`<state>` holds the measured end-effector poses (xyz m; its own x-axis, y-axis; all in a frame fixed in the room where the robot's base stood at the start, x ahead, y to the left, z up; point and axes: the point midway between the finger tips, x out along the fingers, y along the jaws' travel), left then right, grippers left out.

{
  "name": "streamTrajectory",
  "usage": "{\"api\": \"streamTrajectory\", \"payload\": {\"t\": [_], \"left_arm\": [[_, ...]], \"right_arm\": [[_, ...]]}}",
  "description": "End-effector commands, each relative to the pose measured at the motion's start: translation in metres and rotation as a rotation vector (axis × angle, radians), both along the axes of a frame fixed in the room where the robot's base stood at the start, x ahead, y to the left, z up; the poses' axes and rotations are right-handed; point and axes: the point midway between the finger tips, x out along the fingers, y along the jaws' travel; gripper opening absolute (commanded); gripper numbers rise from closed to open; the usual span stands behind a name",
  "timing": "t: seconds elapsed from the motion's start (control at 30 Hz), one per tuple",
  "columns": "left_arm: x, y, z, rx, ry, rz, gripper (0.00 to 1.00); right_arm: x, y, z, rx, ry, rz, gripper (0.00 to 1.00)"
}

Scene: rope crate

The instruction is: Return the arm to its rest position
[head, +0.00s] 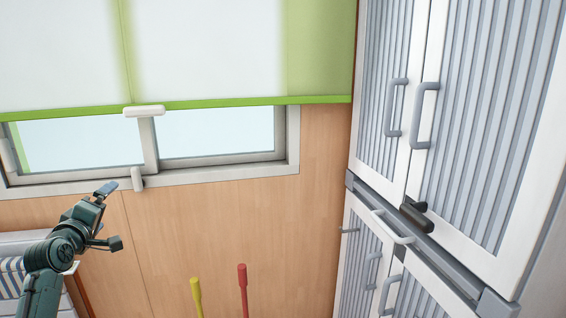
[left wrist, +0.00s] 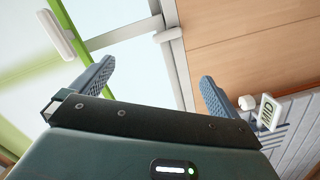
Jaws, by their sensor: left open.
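My left arm comes in at the lower left of the head view, with the left gripper (head: 112,215) raised in front of the wooden wall, below the window. In the left wrist view the left gripper (left wrist: 155,85) has its two grey-blue fingers wide apart with nothing between them. The window frame and wooden wall show beyond the fingers. My right gripper is not in either view.
A white cabinet (head: 385,175) with ribbed doors and grey handles stands at the right. A green-edged blind (head: 210,50) hangs over the window (head: 215,147). A yellow handle (head: 196,297) and a red handle (head: 243,290) stick up at the bottom.

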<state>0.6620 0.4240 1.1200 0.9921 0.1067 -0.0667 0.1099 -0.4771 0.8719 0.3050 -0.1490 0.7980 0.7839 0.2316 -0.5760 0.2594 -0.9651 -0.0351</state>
Motion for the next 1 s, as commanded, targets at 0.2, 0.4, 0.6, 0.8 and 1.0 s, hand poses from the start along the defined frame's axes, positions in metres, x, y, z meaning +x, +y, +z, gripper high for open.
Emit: {"api": "streamTrajectory", "payload": {"t": [0.2, 0.4, 0.6, 0.8, 1.0], "left_arm": [[0.004, 0.034, -0.017, 0.267, 0.146, -0.009, 1.00], [-0.005, 0.077, -0.036, 0.458, 0.279, 0.011, 1.00], [-0.002, 0.085, -0.018, 0.902, 0.268, 0.033, 1.00], [-0.002, 0.093, 0.004, 1.410, 0.285, 0.074, 1.00], [-0.009, 0.055, -0.041, 1.662, 0.302, -0.008, 1.00]], "right_arm": [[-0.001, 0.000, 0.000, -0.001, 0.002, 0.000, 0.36], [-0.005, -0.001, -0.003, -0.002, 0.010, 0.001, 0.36], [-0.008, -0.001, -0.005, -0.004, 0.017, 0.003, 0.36], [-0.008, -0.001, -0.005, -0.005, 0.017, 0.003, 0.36], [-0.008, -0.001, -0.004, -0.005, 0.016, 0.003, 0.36]]}}
